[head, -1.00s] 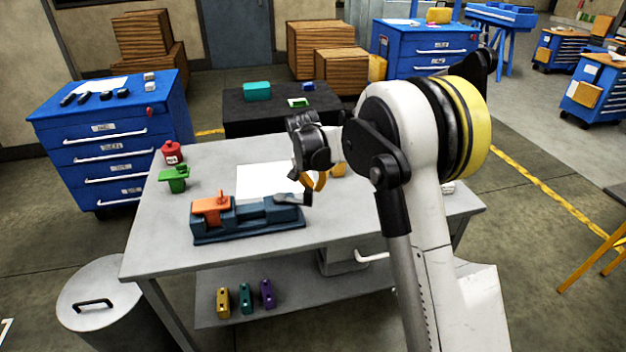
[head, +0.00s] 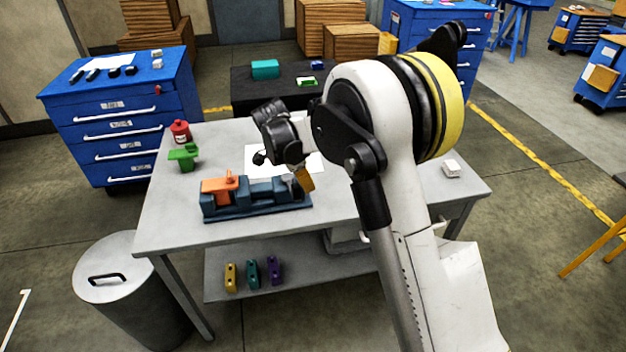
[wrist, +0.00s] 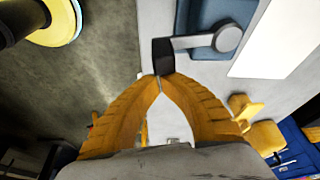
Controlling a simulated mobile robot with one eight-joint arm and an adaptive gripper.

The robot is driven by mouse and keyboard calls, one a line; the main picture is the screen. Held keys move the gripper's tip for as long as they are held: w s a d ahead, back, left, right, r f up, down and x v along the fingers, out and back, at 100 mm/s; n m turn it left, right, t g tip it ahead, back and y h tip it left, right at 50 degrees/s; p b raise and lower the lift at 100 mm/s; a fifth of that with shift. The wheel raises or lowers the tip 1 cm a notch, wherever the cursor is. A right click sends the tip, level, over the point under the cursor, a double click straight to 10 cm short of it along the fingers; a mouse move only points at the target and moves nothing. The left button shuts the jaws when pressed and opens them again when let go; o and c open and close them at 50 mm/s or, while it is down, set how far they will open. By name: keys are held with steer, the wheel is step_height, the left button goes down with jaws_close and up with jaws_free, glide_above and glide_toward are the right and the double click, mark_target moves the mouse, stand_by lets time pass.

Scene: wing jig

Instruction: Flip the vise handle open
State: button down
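The blue vise (head: 248,210) stands on the grey workbench, with an orange part (head: 219,185) on its left end. Its handle is at the right end, mostly hidden behind my gripper in the head view. In the wrist view the handle shows as a grey lever (wrist: 192,41) running from a round hub to a black grip (wrist: 163,56). My gripper (wrist: 159,77) has yellow fingers whose tips come together right at the near end of the black grip. The grip lies beyond the tips, not visibly between them; contact is unclear. My gripper also shows in the head view (head: 305,183).
A green part (head: 183,155) and a red can (head: 180,131) stand at the bench's back left. A white sheet (head: 262,157) lies behind the vise. A small white block (head: 452,169) sits at the right. The bench front left is clear.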

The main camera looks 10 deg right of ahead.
steer(key=shift+s+a, duration=0.3)
steer(key=shift+a, duration=0.6)
steer(key=d, duration=0.5)
steer(key=p+v, duration=0.3)
steer(key=v, duration=0.7)
steer(key=shift+w+a, duration=0.25)
steer(key=shift+w, duration=0.1)
steer(key=shift+r, duration=0.1)
